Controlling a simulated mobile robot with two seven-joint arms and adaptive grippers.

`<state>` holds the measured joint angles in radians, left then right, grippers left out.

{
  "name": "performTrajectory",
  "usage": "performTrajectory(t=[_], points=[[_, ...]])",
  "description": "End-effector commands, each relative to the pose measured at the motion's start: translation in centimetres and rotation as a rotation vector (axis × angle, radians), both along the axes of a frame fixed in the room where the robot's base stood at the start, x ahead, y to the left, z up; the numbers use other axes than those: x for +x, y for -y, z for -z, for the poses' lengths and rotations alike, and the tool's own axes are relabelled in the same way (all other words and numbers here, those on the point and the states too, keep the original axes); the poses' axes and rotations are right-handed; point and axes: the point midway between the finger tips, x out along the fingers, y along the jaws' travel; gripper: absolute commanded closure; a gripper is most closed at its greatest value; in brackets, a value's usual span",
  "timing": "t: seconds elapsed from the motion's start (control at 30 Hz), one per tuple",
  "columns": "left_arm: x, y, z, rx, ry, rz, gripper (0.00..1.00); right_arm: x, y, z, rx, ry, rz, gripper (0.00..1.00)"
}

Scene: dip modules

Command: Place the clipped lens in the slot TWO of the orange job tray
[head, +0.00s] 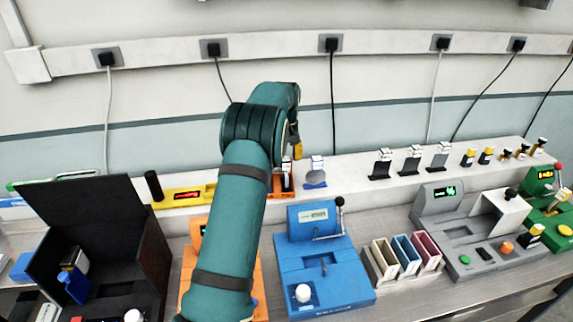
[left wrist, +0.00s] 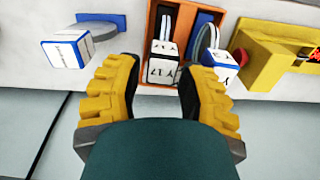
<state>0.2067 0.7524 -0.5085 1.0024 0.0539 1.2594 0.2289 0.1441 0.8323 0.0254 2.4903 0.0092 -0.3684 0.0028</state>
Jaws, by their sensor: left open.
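The orange job tray (left wrist: 151,28) is on the white shelf; in the head view (head: 283,194) my arm partly covers it. In the left wrist view, one slot holds a black piece with a white, marked block (left wrist: 162,62). The slot to its right holds a blue piece with a pale ring, like a lens, topped by a white, blue-edged block (left wrist: 224,64). Slot labels are not readable. My left gripper (left wrist: 160,74) is open over the tray, its fingers on either side of the black piece's block, contact unclear. The right gripper is out of view.
A blue-edged disc piece with a white block (head: 316,174) stands beside the tray, left of it in the left wrist view. A yellow tray (left wrist: 262,62) is on the other side. Several dark clip pieces (head: 411,161) stand farther right. A blue machine (head: 322,270) is in front.

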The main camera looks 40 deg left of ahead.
Motion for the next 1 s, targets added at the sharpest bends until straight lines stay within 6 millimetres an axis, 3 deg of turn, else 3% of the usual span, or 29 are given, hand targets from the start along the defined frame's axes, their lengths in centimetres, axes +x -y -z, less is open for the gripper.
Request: performTrajectory(t=[0.2, 0.4, 1.0], points=[[0.0, -0.1, -4.5, 0.002, 0.002, 0.001, 0.61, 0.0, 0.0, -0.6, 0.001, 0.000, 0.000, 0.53], [0.0, -0.1, -6.9, 0.001, 0.001, 0.001, 0.61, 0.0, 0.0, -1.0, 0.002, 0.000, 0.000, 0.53], [-0.1, 0.0, -7.5, 0.000, -0.001, 0.000, 0.61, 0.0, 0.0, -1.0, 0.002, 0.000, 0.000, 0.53]])
